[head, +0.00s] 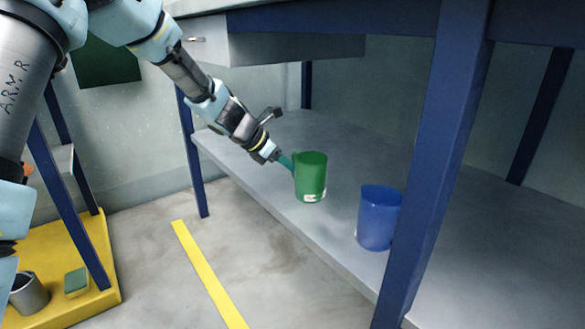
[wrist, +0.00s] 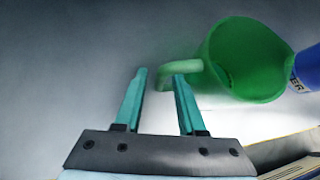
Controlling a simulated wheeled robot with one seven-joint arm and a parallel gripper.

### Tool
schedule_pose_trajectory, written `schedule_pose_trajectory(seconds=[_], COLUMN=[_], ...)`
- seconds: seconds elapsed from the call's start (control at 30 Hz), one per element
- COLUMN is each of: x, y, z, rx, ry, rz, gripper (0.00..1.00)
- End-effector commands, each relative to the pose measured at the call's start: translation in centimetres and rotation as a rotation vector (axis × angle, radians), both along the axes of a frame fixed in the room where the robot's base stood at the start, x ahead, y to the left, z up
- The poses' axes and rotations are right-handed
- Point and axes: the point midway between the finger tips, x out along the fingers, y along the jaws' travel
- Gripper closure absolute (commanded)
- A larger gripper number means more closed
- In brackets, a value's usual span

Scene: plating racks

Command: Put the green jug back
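The green jug (head: 311,177) stands upright on the grey lower shelf (head: 345,150), near its front edge, in the head view. My gripper (head: 288,163) reaches in from the upper left and its teal fingers are at the jug's left side. In the wrist view the green jug (wrist: 245,60) is at the upper right, its pale green handle (wrist: 182,70) pointing left. The handle overlaps the right fingertip and its end lies over the gap between my fingers. My gripper (wrist: 160,74) is open, with a clear gap. I cannot tell whether the right finger touches the handle.
A blue jug (head: 378,218) stands on the shelf to the right, just behind a blue post (head: 436,150). The blue-framed worktop with a grey drawer (head: 290,48) hangs above. A yellow platform (head: 55,265) is on the floor at the left. Bare shelf lies behind the jugs.

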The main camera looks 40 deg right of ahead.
Motion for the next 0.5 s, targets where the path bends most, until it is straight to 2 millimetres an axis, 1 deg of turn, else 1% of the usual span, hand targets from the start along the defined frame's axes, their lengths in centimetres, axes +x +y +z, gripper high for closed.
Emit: schedule_pose_trajectory(seconds=[0.27, 0.37, 0.5], x=[0.0, 0.2, 0.6], y=[0.0, 0.3, 1.7], z=[0.1, 0.6, 2.3], rx=[0.0, 0.0, 0.0], ry=[0.0, -0.001, -0.002], rz=[0.0, 0.001, 0.004], gripper=[0.57, 0.57, 0.57])
